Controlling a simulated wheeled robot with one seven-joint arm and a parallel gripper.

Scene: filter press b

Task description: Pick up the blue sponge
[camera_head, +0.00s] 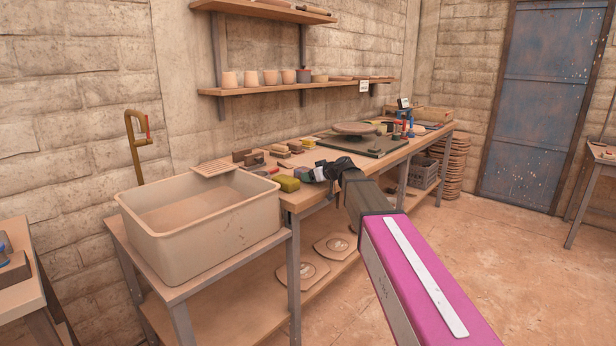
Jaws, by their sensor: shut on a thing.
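My gripper (314,173) is dark and reaches in from the right over the front left part of the workbench. It is shut on the blue sponge (303,174), which shows as a small blue-grey patch at the jaw tips. The gripper hides most of the sponge. I cannot tell whether it still touches the bench top.
A yellow-green sponge (287,183) lies just left of the gripper. A large beige basin (205,228) stands to the left. Several small brown blocks (252,159) lie behind on the workbench (298,198). A turntable (356,129) sits further right.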

